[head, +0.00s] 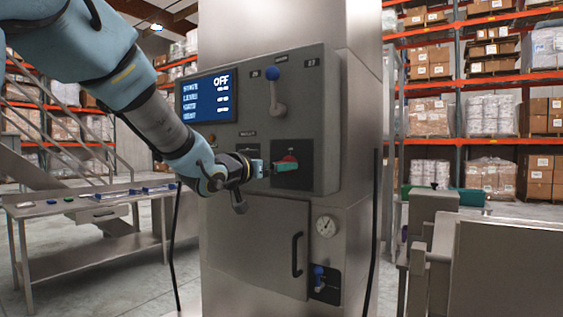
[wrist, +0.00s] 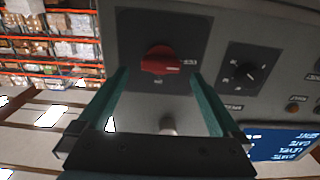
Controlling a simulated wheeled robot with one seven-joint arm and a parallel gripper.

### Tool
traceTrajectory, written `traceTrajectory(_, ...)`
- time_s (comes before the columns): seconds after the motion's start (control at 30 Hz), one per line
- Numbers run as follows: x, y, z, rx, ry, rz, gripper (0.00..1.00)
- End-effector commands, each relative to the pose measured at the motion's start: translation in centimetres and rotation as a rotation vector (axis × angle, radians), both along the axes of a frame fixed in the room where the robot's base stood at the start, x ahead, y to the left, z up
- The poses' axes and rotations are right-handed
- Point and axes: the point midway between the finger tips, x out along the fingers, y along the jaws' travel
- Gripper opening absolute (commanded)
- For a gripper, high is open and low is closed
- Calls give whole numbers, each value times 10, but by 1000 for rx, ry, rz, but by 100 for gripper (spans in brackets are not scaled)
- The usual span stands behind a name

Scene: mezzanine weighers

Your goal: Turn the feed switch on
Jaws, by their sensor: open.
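A red rotary switch (head: 288,161) sits on a black plate on the grey control panel (head: 325,120). It also shows in the wrist view (wrist: 160,60), its grip lying roughly crosswise in that picture. Its labels are too small to read, so I cannot confirm that it is the feed switch. My gripper (head: 268,168) is at the panel just left of the red switch in the head view. In the wrist view my gripper's teal fingers (wrist: 160,78) are open, one on each side below the switch, with nothing held. The blue display (head: 208,97) reads OFF.
A black dial (wrist: 243,73) sits beside the red switch. A blue-knobbed lever (head: 277,92) is above it; a cabinet door (head: 255,245), gauge (head: 326,226) and small blue-handled valve (head: 319,280) are below. A metal bench (head: 90,205) stands left and steel equipment (head: 505,265) right.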

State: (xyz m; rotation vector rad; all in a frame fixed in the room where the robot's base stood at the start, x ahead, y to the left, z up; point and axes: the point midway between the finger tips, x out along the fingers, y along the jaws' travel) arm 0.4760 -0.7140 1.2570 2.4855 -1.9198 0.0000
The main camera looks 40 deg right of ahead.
Motion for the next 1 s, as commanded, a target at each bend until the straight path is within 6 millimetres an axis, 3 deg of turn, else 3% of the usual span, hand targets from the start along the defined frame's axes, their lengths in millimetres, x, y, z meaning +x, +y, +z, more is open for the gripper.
traceTrajectory(0.2,7,-26,1,0,0,0,100)
traceTrajectory(0.6,9,-31,0,0,-1,1,99)
traceTrajectory(1.0,9,-31,0,1,-1,1,54)
